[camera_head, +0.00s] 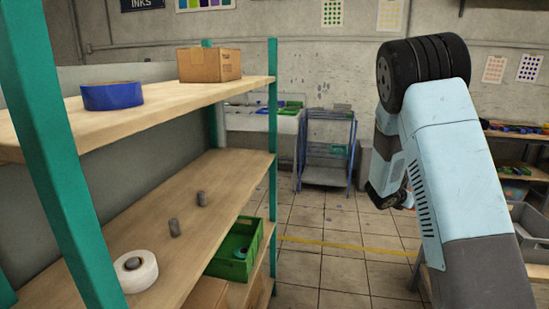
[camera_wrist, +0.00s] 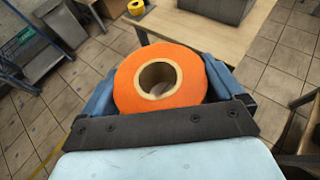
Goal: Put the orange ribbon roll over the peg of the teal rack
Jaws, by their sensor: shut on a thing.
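The orange ribbon roll (camera_wrist: 187,88) fills the middle of the wrist view, its round cardboard-lined hole facing the camera. My gripper (camera_wrist: 160,76) is shut on it, with one blue finger on each side. The teal rack (camera_head: 273,125) stands at the left in the head view. Two short grey pegs, a nearer one (camera_head: 174,228) and a farther one (camera_head: 201,198), stand bare and upright on its middle shelf. A white roll (camera_head: 146,272) sits around a third peg, nearer the camera.
The top shelf (camera_head: 155,108) above the pegs holds a blue roll (camera_head: 112,96) and a cardboard box (camera_head: 209,65). A green crate (camera_head: 232,262) stands lower down. The tiled floor between rack and arm is clear. A wooden table (camera_wrist: 190,28) with a yellow roll (camera_wrist: 136,8) shows in the wrist view.

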